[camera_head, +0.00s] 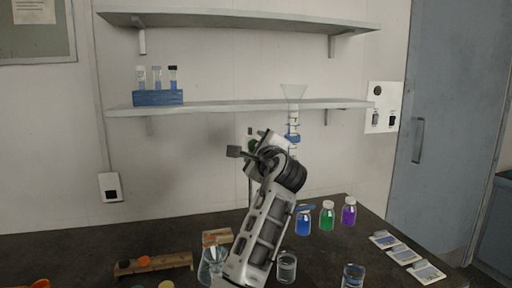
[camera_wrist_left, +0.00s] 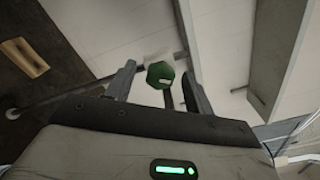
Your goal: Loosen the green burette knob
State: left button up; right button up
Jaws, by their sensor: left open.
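The green knob (camera_wrist_left: 160,75) is hexagonal with a pale mark on its face. My left gripper (camera_wrist_left: 158,82) is open, with one finger on each side of the knob and a gap visible on both sides. In the head view my left gripper (camera_head: 252,153) is in front of the stand, and a bit of the green knob (camera_head: 253,146) shows behind it. A clear funnel (camera_head: 293,92) tops the upright glass column with blue parts at the shelf's edge. The column's lower part is hidden by my arm. My right gripper is not in view.
The dark bench (camera_head: 200,255) carries beakers, a wooden rack (camera_head: 152,263), bottles of blue (camera_head: 304,222), green (camera_head: 327,217) and purple (camera_head: 348,213) liquid, and flat packets (camera_head: 404,253). Shelves above hold a blue tube rack (camera_head: 158,98). Air left of my gripper is clear.

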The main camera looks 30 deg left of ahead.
pick_arm(q)
jog(key=c, duration=1)
jog(key=shift+o, duration=0.2)
jog(key=shift+n, duration=0.4)
jog(key=shift+n+b, duration=0.35)
jog(key=shift+n, duration=2.45)
jog(key=o, duration=1)
jog(key=shift+c, duration=0.2)
